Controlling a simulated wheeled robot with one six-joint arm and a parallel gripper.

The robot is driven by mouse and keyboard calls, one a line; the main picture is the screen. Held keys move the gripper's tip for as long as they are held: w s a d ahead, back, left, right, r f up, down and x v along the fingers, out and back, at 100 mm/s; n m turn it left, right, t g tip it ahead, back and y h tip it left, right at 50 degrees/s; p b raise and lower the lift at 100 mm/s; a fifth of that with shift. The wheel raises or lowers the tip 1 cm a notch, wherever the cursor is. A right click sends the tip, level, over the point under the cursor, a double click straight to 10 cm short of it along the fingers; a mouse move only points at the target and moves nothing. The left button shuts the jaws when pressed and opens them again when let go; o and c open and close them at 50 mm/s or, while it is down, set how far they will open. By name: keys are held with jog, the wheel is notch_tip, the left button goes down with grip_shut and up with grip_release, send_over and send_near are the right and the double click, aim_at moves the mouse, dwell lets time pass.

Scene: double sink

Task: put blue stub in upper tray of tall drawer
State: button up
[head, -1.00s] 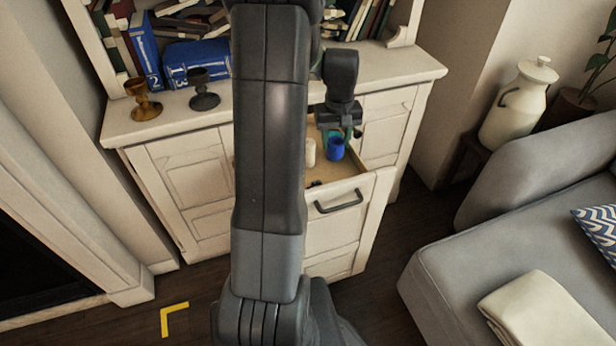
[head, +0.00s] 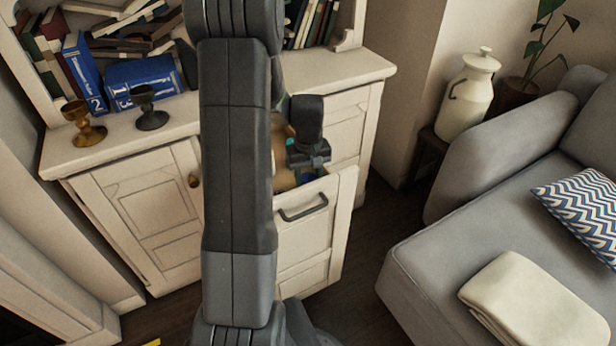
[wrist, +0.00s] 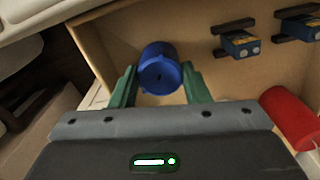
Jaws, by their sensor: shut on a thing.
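The blue stub (wrist: 159,54) is a short blue cylinder between the green fingers of my gripper (wrist: 160,76) in the wrist view. My gripper is shut on it, with a finger on each side. In the head view my gripper (head: 308,168) is over the open drawer (head: 318,205), close behind its front panel, and the stub shows only as a small blue patch there. In the wrist view the stub is over the tan drawer interior (wrist: 215,75), close to a side wall. Whether it touches the floor, I cannot tell. No separate upper tray can be made out.
A red cylinder (wrist: 288,115) and blue-grey blocks with dark ends (wrist: 240,44) lie in the drawer, right of the stub. Goblets (head: 85,125) and blue books (head: 142,84) stand on the cabinet top. A grey sofa (head: 440,270) is at the right.

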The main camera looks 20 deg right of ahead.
aim_at(308, 178)
jog(key=shift+f, duration=0.2)
jog(key=o, duration=1)
jog(key=shift+r, duration=0.1)
notch_tip(308, 178, up, 12)
jog(key=shift+r+p, duration=0.15)
jog(key=shift+p, duration=1)
